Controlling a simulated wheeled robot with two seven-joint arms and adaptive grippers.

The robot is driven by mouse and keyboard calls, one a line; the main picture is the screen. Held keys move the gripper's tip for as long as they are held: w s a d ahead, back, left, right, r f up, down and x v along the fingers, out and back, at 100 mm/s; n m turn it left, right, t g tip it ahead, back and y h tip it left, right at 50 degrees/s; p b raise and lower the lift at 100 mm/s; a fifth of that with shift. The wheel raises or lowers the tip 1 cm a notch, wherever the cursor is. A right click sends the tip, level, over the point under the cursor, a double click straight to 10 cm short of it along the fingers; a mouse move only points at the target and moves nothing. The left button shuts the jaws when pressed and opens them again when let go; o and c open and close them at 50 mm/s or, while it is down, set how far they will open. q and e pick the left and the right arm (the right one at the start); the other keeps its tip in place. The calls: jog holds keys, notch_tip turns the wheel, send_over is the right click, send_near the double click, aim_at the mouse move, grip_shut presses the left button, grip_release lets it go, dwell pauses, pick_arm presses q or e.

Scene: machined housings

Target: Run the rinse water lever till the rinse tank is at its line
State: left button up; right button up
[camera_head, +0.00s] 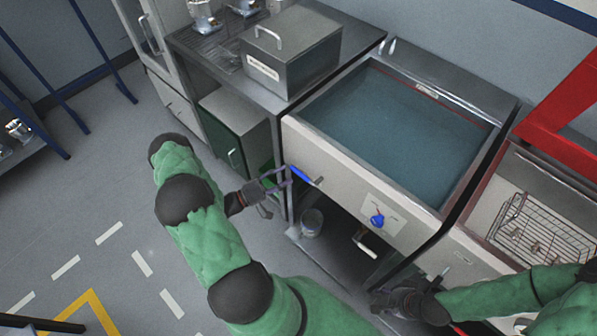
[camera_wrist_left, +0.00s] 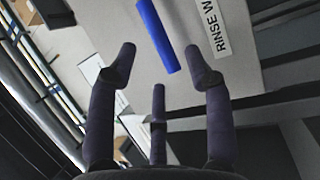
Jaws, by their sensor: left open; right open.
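The rinse tank (camera_head: 318,150) is a steel basin in the head view, holding blue-grey water (camera_head: 390,118). A thin red line runs along its inner back wall, close above the water; I cannot tell whether they meet. The blue rinse water lever (camera_head: 302,174) is on the tank's front panel, at the left. My left gripper (camera_head: 282,180) is open just left of the lever. In the left wrist view the lever (camera_wrist_left: 158,35) appears between and beyond the open fingertips, beside a partly cut-off "RINSE W" label (camera_wrist_left: 208,25). My right gripper (camera_head: 378,300) is open, low in front, away from the lever.
A second blue knob (camera_head: 377,221) sits further right on the panel. A lidded steel box (camera_head: 290,55) stands on the left bench. A wire basket (camera_head: 540,230) is at the right, below a red frame (camera_head: 565,125).

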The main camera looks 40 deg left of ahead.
aim_at(296, 173)
pick_arm(q)
jog(key=shift+b+x, duration=0.35)
jog(key=shift+x, duration=2.4)
grip_shut()
